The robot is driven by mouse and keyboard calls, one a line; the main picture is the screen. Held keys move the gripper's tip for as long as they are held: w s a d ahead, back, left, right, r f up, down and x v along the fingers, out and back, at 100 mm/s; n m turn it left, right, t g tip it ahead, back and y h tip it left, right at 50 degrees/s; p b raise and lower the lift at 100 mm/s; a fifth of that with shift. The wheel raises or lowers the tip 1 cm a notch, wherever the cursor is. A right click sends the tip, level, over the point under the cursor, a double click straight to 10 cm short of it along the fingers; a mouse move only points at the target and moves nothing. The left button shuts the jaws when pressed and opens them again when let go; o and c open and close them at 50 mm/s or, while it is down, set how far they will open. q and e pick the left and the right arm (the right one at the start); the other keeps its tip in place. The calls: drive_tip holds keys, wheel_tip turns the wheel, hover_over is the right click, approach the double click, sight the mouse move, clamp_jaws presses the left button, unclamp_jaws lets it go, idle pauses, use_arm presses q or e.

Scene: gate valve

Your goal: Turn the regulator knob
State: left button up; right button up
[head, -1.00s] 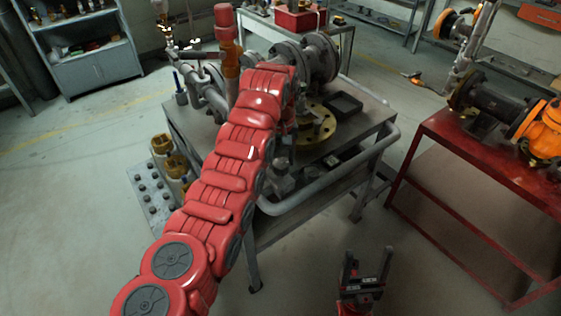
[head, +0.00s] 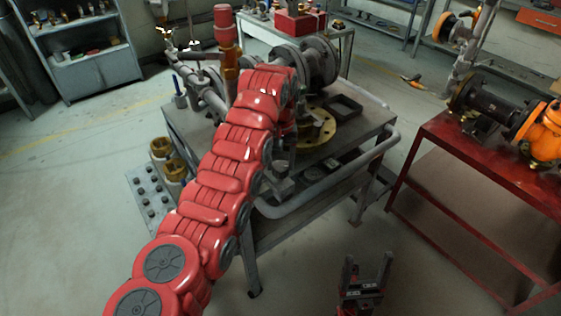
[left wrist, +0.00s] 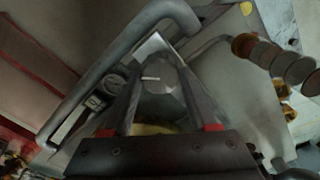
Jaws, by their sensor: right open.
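The regulator knob (left wrist: 162,88) is a grey, roughly round knob with a white pointer mark. In the left wrist view it sits between the two fingers of my left gripper (left wrist: 163,84). The fingers stand apart, one along each side of the knob. I cannot tell whether both touch it. In the head view my red left arm reaches over the grey cart and hides the knob and most of the left gripper. My right gripper (head: 367,272) is open and empty, low in front of the cart.
The grey cart (head: 257,232) has a thick rail around its edge and carries pipes, a red-topped cylinder (head: 225,25) and a brass flange (head: 314,128). A red table (head: 450,140) with an orange-ended pump stands at the right. Bare floor lies between cart and table.

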sight(281, 165)
use_arm(q)
drive_tip(key=o, duration=0.4)
drive_tip(key=shift+o, duration=0.2)
drive_tip(key=shift+r, duration=0.15)
drive_tip(key=shift+r, duration=0.3)
wheel_tip(281, 165, up, 5)
drive_tip(key=shift+r, duration=0.2)
wheel_tip(281, 165, up, 11)
drive_tip(key=p, duration=1)
